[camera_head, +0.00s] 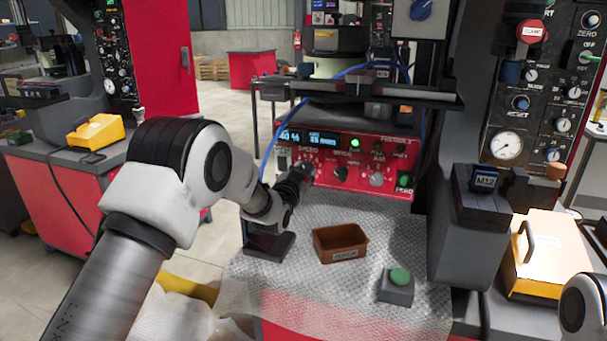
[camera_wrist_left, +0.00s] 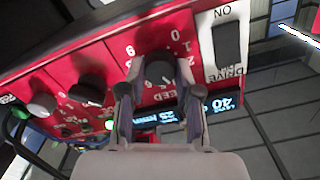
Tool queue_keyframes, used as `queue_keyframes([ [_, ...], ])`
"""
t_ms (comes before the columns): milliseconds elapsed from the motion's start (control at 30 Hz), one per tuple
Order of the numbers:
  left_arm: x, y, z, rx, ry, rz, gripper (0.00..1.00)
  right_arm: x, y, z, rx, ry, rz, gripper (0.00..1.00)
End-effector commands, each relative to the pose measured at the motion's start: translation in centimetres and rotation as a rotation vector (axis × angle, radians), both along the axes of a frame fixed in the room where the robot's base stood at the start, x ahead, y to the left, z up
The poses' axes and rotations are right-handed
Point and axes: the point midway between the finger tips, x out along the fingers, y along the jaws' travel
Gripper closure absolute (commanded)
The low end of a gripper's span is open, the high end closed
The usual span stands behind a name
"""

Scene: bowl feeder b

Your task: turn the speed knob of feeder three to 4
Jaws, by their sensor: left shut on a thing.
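The red feeder control panel (camera_head: 362,188) stands under the feeder at the back of the bench. In the head view, my left gripper (camera_head: 302,172) is at the left part of its face, over the spot below the SPEED lettering, and hides the knob there. In the left wrist view, the dark speed knob (camera_wrist_left: 160,68) sits between the two fingers of my left gripper (camera_wrist_left: 160,88), which is shut on it. White numerals ring the knob, upside down in this view. I cannot tell where its pointer stands. My right gripper is out of view.
Other knobs on the panel include a black one (camera_head: 340,174) and a grey one (camera_head: 376,179). A lit display (camera_head: 323,139) is above. A brown bin (camera_head: 341,243) and a green push button (camera_head: 400,276) stand on the mat in front. A blue cable hangs near my wrist.

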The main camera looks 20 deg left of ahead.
Motion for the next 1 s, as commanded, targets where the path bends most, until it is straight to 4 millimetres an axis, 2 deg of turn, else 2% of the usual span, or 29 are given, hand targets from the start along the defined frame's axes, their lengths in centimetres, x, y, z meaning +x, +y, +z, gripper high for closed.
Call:
queue_keyframes([
  [300,0.1,0.0,0.4,0.000,-0.008,0.000,1.00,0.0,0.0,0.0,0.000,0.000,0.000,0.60],
  [333,0.1,0.0,0.4,0.000,-0.008,0.000,0.56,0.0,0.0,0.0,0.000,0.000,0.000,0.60],
  [367,0.1,0.0,0.4,0.000,-0.008,0.000,0.46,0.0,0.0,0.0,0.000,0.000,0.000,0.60],
  [400,0.1,0.0,0.3,0.000,-0.007,0.001,0.42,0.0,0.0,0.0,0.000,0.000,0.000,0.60],
  [767,-0.6,0.0,0.1,-0.001,-0.001,0.001,0.42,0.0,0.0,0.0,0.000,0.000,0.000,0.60],
  [867,-2.2,0.1,0.1,-0.001,0.000,0.000,0.42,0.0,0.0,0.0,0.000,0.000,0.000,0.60],
  [1000,-5.8,0.2,0.1,-0.001,0.001,0.000,0.42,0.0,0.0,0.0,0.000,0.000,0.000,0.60],
])
